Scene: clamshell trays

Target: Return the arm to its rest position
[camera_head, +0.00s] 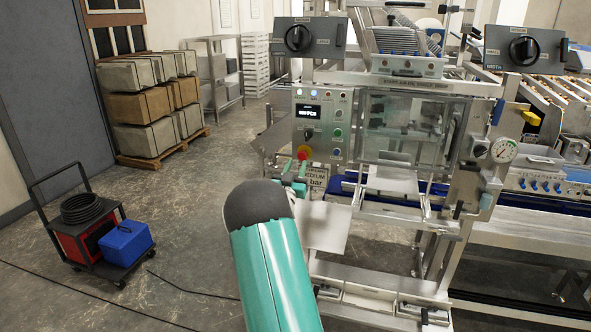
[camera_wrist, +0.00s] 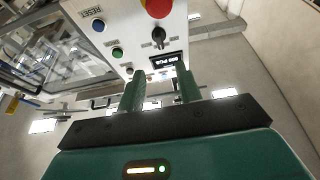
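My arm reaches up from the bottom of the head view, its teal link and dark rounded joint in front of the machine. My gripper (camera_head: 294,176) shows small beyond that joint, partly hidden by it, just below the machine's control panel (camera_head: 340,126). In the wrist view my gripper (camera_wrist: 161,76) has two green fingers held apart, with nothing between them. Beyond them the panel (camera_wrist: 118,14) shows inverted, with a red button (camera_wrist: 158,6), a black knob (camera_wrist: 158,36) and a lit display. From the pictures I cannot tell a gap or contact with the panel.
A metal plate (camera_head: 322,228) juts out below my gripper. A clear-windowed chamber (camera_head: 408,130) stands right of the panel, with a conveyor (camera_head: 535,90) further right. A cart (camera_head: 92,262) with a blue box stands left, near stacked crates (camera_head: 150,105). Open floor lies between.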

